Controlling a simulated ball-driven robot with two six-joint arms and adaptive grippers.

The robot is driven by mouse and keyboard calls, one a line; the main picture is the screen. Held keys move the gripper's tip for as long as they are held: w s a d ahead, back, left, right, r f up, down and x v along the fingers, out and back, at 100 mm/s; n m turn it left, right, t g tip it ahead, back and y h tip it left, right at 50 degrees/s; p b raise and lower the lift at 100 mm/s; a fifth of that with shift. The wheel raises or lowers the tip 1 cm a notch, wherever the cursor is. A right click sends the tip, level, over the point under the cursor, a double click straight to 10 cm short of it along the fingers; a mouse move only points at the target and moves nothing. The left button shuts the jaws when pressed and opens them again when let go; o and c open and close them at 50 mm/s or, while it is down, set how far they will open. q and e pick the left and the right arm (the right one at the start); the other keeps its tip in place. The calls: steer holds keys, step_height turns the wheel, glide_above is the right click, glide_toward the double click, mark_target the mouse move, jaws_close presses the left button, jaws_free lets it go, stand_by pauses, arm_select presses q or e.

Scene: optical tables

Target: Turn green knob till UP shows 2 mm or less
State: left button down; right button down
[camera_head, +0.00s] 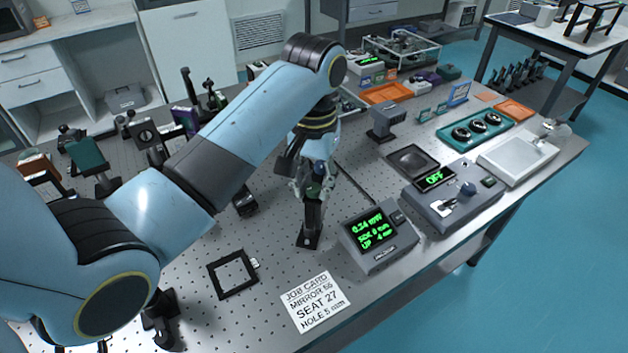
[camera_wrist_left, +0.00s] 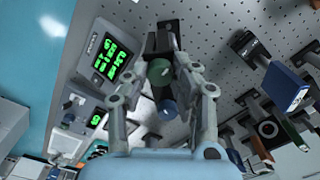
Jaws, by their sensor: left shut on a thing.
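The green knob (camera_wrist_left: 160,72) sits on a dark upright mount (camera_head: 311,222) that stands on the perforated table. My left gripper (camera_wrist_left: 168,75) is shut on the green knob, one finger on each side; in the head view the gripper (camera_head: 315,180) comes down on the mount from above. A blue knob (camera_wrist_left: 168,109) is beside the green one, between the gripper's fingers. The readout box (camera_head: 379,240), right of the mount, shows 0.24 mW, a side line near 0 mm and UP at about 4 mm; its sign is hard to read. My right gripper is not in view.
A job card (camera_head: 316,302) and a black square frame (camera_head: 233,273) lie in front of the mount. A grey control box reading OFF (camera_head: 453,196) stands to the right. Several optical mounts (camera_head: 150,140) crowd the back left. Bare table lies around the mount's foot.

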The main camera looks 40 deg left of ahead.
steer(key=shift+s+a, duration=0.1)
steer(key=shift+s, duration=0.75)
arm_select(q)
steer(key=shift+w, duration=0.1)
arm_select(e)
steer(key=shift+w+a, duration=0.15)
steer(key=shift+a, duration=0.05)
arm_select(q)
steer(key=shift+m, duration=0.5)
steer(key=m, duration=0.6)
steer(key=shift+r+m, duration=0.1)
steer(key=shift+m, duration=0.3)
steer(key=m, duration=0.5)
steer(key=shift+m, duration=1)
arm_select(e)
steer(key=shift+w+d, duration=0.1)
